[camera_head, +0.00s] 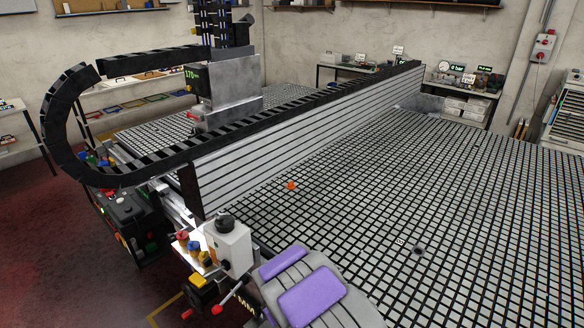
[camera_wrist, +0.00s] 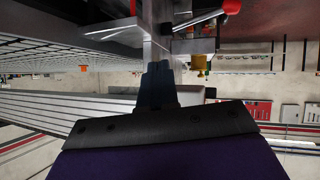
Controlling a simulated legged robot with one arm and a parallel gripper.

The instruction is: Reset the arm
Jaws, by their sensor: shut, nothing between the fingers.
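My gripper (camera_wrist: 158,72) shows in the wrist view as dark fingers pressed together at the middle, with nothing between them. Behind them are a black plate and a purple part of my own arm. In the head view my grey and purple arm (camera_head: 312,296) is at the bottom centre, beside the near corner of the grid table (camera_head: 480,220). The gripper's fingers cannot be made out in that view.
A white control box (camera_head: 228,245) with a black knob and red-tipped levers stands close left of my arm. A long grey beam (camera_head: 300,135) crosses the table. A small orange piece (camera_head: 291,185) lies near it. The table's right side is largely clear.

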